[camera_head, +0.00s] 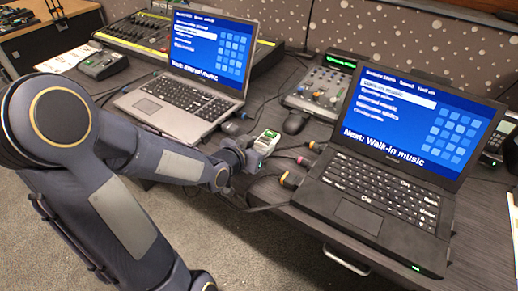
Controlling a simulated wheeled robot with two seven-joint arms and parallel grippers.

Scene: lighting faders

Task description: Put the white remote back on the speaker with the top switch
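My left arm comes in from the left, and its gripper (258,152) is low over the front edge of the desk, between the two laptops. A small white object with green on it (267,141) is at the gripper's tip. It may be the white remote, but it is too small to be sure. I cannot make out whether the fingers are closed on it or only beside it. I cannot pick out a speaker with a top switch in this view. My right gripper is not in view.
A silver laptop (184,95) stands left, a black laptop (372,190) right, both open. Between them are a small mixer (318,92), a dark mouse (295,122) and cables with coloured plugs (290,180). A fader console (140,35) and black box (103,64) sit at back left.

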